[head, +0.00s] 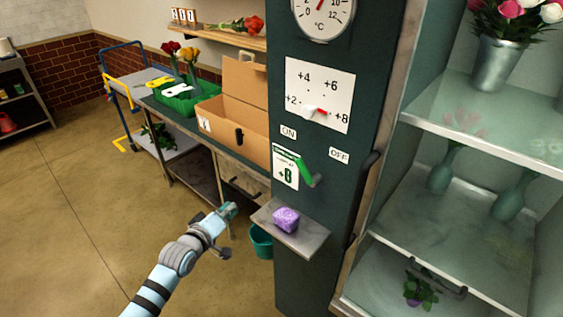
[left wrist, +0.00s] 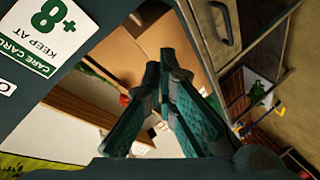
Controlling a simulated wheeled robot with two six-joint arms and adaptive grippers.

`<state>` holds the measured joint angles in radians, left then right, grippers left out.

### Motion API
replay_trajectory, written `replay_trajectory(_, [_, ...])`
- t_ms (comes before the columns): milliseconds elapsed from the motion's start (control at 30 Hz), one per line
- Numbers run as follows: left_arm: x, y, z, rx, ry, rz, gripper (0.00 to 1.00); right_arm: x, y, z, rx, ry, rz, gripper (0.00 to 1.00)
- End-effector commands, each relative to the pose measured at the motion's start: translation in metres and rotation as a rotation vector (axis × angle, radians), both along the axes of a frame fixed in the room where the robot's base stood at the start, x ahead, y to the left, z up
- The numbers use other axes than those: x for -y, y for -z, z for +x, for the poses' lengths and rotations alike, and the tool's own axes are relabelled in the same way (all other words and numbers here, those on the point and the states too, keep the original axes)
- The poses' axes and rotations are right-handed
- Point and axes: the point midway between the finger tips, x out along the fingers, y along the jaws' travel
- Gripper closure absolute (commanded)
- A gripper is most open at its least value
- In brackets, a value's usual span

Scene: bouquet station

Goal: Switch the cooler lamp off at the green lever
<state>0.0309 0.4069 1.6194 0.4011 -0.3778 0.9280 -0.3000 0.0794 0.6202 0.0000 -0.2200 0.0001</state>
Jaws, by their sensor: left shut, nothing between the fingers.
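The green lever (head: 306,172) is on the dark front of the cooler in the head view. Its handle leans up and left, on the side of the ON label (head: 288,132); the OFF label (head: 339,154) is to its upper right. My left gripper (head: 231,209) is shut and empty, in the air left of the cooler front, lower left of the lever and apart from it. In the left wrist view its fingers (left wrist: 165,70) are together, and I do not make out the lever there. My right gripper is not in view. The lamp itself is not clearly visible.
A care card (head: 286,168) hangs just left of the lever and also shows in the left wrist view (left wrist: 45,40). A small shelf (head: 310,237) with a purple block (head: 286,219) juts out below. A cardboard box (head: 235,130) stands on the bench to the left.

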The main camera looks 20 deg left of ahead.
Motion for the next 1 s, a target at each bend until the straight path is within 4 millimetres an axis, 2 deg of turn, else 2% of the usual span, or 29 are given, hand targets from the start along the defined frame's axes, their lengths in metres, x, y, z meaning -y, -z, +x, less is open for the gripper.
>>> replay_trajectory(33, [0.012, -0.038, 0.007, 0.065, 0.006, -0.13, 1.0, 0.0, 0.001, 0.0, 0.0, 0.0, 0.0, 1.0])
replay_trajectory(100, [0.034, -0.089, 0.008, 0.13, 0.024, -0.377, 1.0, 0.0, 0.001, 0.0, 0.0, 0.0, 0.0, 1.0])
replay_trajectory(200, [0.067, -0.137, -0.002, 0.14, 0.057, -0.761, 1.0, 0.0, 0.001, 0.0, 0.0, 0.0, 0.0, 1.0])
replay_trajectory(233, [0.073, -0.143, -0.004, 0.126, 0.056, -0.856, 1.0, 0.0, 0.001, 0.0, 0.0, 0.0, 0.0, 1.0])
replay_trajectory(300, [0.078, -0.145, -0.006, 0.086, 0.034, -1.017, 1.0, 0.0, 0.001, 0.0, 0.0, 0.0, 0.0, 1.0])
replay_trajectory(433, [0.077, -0.142, -0.006, 0.054, 0.0, -1.139, 1.0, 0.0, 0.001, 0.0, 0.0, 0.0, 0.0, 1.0])
replay_trajectory(767, [0.077, -0.141, -0.004, 0.053, -0.005, -1.148, 1.0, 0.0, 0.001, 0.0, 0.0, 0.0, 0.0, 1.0])
replay_trajectory(867, [0.078, -0.14, 0.002, 0.057, -0.004, -1.147, 1.0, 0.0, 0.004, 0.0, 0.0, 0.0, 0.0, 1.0])
replay_trajectory(1000, [0.084, -0.138, 0.024, 0.056, -0.003, -1.15, 1.0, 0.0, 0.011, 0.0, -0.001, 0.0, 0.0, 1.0])
